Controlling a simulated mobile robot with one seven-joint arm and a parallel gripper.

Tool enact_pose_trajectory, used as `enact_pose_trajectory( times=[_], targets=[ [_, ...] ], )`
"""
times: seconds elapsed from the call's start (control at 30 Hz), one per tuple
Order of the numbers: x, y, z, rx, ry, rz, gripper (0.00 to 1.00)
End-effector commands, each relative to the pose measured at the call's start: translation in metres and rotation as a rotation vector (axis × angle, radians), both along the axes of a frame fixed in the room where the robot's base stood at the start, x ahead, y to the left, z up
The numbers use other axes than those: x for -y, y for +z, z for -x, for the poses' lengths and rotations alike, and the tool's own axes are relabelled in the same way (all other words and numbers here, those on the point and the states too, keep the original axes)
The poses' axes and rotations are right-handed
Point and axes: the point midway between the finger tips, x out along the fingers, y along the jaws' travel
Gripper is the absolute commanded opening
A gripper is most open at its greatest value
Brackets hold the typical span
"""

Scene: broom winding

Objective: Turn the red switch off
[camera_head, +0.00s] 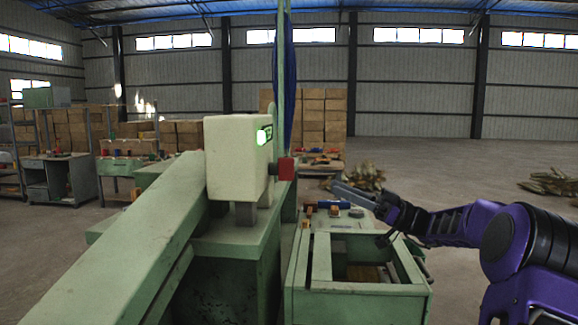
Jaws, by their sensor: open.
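A red block-shaped switch (286,168) sticks out at the right side of a cream box (236,152) on the green machine. The switch's exact on or off position is too small to tell.
A green frame with an open bay (357,289) lies below my gripper, with a blue item (333,204) and small parts behind it. A blue hanging strip (284,80) rises behind the switch. A long green beam (135,245) fills the left foreground.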

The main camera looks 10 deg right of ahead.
Motion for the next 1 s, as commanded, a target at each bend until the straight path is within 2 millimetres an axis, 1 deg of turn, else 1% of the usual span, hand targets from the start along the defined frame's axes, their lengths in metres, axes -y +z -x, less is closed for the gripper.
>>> enact_pose_trajectory(
  times=[0.03,0.3,0.5,0.6,0.7,0.8,1.0],
  targets=[
    [-0.011,0.006,-0.003,-0.001,0.004,0.002,0.5],
    [-0.064,0.029,-0.02,-0.001,0.003,0.003,0.5],
    [-0.097,0.043,-0.031,-0.002,0.002,0.002,0.5],
    [-0.108,0.047,-0.035,-0.003,0.001,0.002,0.5],
    [-0.114,0.05,-0.037,-0.002,-0.001,0.003,0.5],
    [-0.118,0.051,-0.038,-0.002,-0.001,0.003,0.5],
    [-0.118,0.051,-0.039,-0.003,-0.001,0.003,0.5]
  ],
)
